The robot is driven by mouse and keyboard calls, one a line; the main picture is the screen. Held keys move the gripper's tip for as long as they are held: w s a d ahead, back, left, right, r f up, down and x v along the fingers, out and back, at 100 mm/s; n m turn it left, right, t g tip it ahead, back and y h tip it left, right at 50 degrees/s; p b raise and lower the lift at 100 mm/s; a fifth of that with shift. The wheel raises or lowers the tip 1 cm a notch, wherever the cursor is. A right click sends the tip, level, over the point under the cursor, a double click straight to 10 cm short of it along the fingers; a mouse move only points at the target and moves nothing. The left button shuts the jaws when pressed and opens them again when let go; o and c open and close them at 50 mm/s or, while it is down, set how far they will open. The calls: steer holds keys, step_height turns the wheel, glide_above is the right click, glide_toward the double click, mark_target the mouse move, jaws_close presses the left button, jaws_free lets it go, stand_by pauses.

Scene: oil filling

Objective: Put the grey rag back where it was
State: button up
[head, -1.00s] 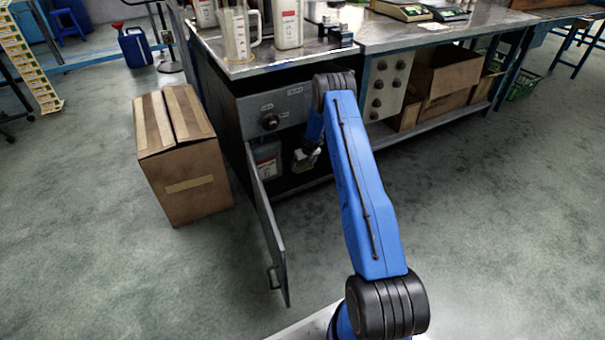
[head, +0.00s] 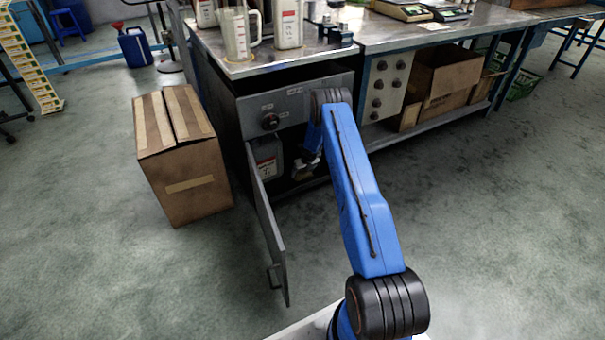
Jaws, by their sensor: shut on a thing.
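My gripper (head: 306,168) is low in the open cabinet front under the workbench, at the end of my blue arm. It is shut on a small pale greyish thing, which looks like the grey rag (head: 301,174); it is too small and dark there to make out its shape. The cabinet door (head: 268,232) stands open toward me. A grey jug with a white and red label (head: 268,163) stands inside the cabinet, left of my gripper. The rest of the inside is dark and partly hidden by my arm.
A closed cardboard box (head: 183,155) stands on the floor left of the open door. The workbench top (head: 262,66) carries a clear measuring jug (head: 237,35) and a white bottle (head: 288,24). Floor to the right is clear.

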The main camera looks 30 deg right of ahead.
steer(key=shift+f, duration=0.2)
steer(key=o, duration=0.8)
steer(key=shift+o, duration=0.2)
steer(key=v, duration=1.7)
steer(key=shift+r, duration=0.2)
steer(key=shift+s, duration=0.15)
